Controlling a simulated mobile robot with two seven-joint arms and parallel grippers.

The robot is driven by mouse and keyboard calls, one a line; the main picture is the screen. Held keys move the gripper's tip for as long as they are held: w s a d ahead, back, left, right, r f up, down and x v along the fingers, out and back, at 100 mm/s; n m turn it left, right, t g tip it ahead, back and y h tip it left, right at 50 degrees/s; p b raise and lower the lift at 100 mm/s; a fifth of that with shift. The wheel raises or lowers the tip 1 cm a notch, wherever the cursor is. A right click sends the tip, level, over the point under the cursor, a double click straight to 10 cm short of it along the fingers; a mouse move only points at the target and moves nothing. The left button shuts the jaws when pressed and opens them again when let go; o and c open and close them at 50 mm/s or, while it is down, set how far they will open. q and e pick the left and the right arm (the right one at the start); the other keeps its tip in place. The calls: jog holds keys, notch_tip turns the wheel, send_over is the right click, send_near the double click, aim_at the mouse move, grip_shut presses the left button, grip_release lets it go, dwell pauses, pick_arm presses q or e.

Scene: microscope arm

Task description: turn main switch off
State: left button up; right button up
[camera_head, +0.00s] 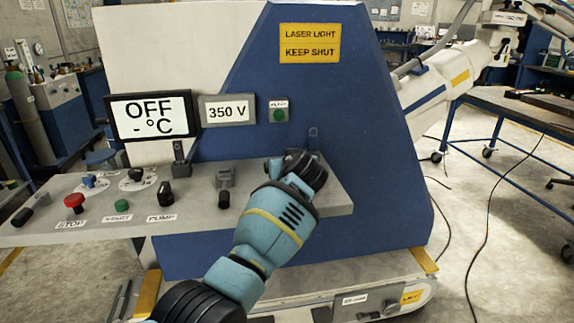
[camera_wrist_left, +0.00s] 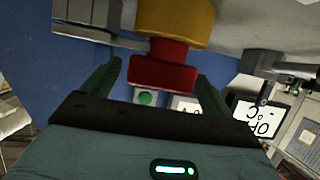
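A rotary switch with a red handle (camera_wrist_left: 165,72) on a yellow base (camera_wrist_left: 176,22) shows close up in the left wrist view, presumably the main switch. My left gripper (camera_wrist_left: 156,80) is open, one green finger on each side of the red handle. Gaps show between the fingers and the handle, and I cannot make out any contact. In the head view my left gripper (camera_head: 306,163) is over the right end of the console, and its own wrist hides the switch and most of the fingers. My right gripper is not in view.
The grey console (camera_head: 100,232) carries a red stop button (camera_head: 74,202), a green button (camera_head: 122,205), and several knobs and levers. A display (camera_head: 152,116) reads "OFF - °C", beside a "350 V" display (camera_head: 227,111). A green button (camera_head: 280,115) sits on the blue housing (camera_head: 385,170).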

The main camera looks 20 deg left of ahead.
pick_arm(q)
jog(key=shift+s+r, duration=0.1)
jog(key=v, duration=0.7)
jog(key=shift+s+d+p, duration=0.15)
jog(key=shift+s+p, duration=0.1)
jog(key=shift+p, duration=0.2)
dwell(0.3)
